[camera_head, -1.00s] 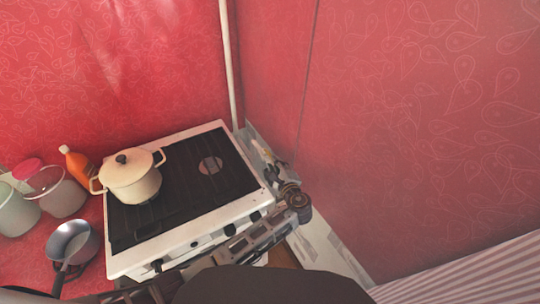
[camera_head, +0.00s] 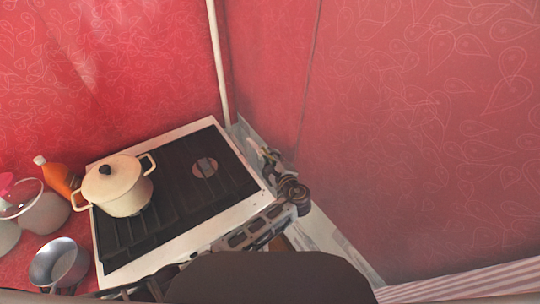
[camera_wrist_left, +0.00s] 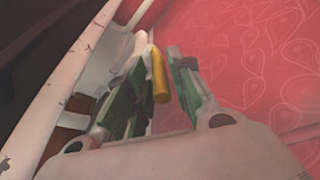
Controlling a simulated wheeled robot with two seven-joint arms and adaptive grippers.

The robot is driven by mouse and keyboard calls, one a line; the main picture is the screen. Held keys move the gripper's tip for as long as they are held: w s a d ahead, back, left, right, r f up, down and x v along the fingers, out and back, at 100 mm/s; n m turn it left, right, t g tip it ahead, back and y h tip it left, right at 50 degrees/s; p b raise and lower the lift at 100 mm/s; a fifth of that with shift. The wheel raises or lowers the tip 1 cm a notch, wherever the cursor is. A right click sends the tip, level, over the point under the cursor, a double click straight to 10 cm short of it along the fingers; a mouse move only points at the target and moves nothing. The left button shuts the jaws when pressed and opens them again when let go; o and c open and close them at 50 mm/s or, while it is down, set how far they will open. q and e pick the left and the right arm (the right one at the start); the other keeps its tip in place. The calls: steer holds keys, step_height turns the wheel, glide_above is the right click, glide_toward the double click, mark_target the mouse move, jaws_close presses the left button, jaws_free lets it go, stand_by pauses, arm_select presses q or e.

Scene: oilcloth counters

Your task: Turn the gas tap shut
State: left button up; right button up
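The gas tap's yellow lever (camera_wrist_left: 160,75) shows in the left wrist view, beside the white side of the stove. My left gripper (camera_wrist_left: 158,92) is open, with one green-padded finger on each side of the lever. A gap shows between the lever and the right finger; whether the left finger touches it I cannot tell. In the head view my left gripper (camera_head: 268,156) reaches into the narrow gap between the stove (camera_head: 225,217) and the right wall, and hides most of the tap. My right gripper is not in view.
A cream lidded pot (camera_head: 118,190) stands on the stove's left side. A grey saucepan (camera_head: 60,262), an orange bottle (camera_head: 60,178) and jars stand left of the stove. A pale vertical pipe (camera_head: 217,60) runs up the corner. The red wall (camera_head: 400,130) closes the right side.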

arm_select(q)
jaws_close()
stand_by(0.4)
steer(key=shift+s+a+r+m+h+p, duration=0.1)
steer(key=shift+a+m+h+p, duration=0.15)
steer(key=shift+h+p, duration=0.15)
steer(key=shift+s+a+m+h+p, duration=0.1)
steer(key=shift+m+h+p, duration=0.2)
steer(key=shift+p, duration=0.15)
steer(key=shift+s+a+m+t+h+p, duration=0.2)
steer(key=shift+a+m+t+h+p, duration=0.25)
steer(key=shift+m+h+p, duration=0.55)
steer(key=shift+a+m+h, duration=0.2)
steer(key=shift+m+h, duration=0.05)
steer(key=shift+h, duration=0.45)
steer(key=shift+s+a+m+h+p, duration=0.1)
steer(key=shift+a+m+h+p, duration=0.35)
steer(key=shift+h, duration=0.25)
steer(key=shift+d, duration=0.2)
